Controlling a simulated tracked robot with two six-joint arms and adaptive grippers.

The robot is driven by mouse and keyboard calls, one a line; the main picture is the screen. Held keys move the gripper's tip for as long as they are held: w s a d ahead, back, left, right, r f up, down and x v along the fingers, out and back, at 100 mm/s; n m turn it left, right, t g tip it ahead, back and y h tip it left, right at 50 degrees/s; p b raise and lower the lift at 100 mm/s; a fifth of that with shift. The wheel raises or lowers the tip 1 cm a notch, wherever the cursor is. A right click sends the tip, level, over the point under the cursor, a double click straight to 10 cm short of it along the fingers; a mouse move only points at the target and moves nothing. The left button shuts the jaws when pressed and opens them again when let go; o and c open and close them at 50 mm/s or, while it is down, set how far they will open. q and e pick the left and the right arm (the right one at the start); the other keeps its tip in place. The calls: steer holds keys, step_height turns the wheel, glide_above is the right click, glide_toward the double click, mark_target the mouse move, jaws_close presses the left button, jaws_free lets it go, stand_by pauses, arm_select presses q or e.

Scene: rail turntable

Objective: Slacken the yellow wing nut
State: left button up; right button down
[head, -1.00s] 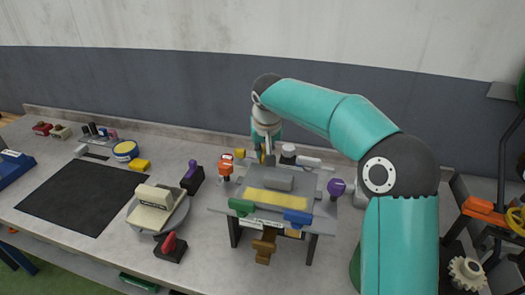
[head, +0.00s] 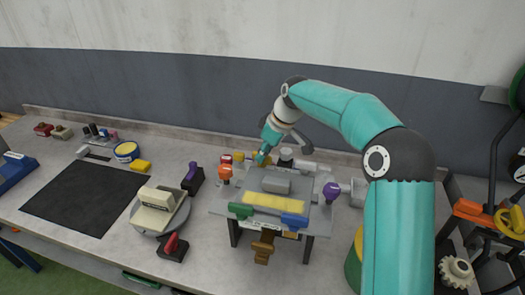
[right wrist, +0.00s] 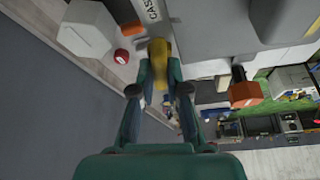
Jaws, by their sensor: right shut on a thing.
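The yellow wing nut (right wrist: 158,52) sits between the fingertips of my right gripper (right wrist: 160,76) in the right wrist view, and the fingers are shut on it. In the head view my right gripper (head: 262,156) is at the back left of the grey raised fixture (head: 226,201), and its fingers partly cover the wing nut there. Whether the nut has turned on its thread cannot be told. My left gripper is not in view.
An orange knob (head: 225,173) stands close to the left of the gripper. Green (head: 240,210), blue (head: 294,220) and purple (head: 331,191) handles ring the fixture. A dark mat (head: 83,196) lies clear at the left.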

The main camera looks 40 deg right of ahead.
steer(key=shift+d+n+y, duration=0.1)
steer(key=shift+n+y, duration=0.3)
steer(key=shift+n, duration=0.7)
steer(key=shift+g, duration=0.3)
steer(key=c, duration=1.2)
jaws_free()
steer(key=shift+o, duration=0.2)
steer(key=shift+r, duration=0.1)
steer(key=v, duration=1.1)
steer(key=shift+r, duration=0.4)
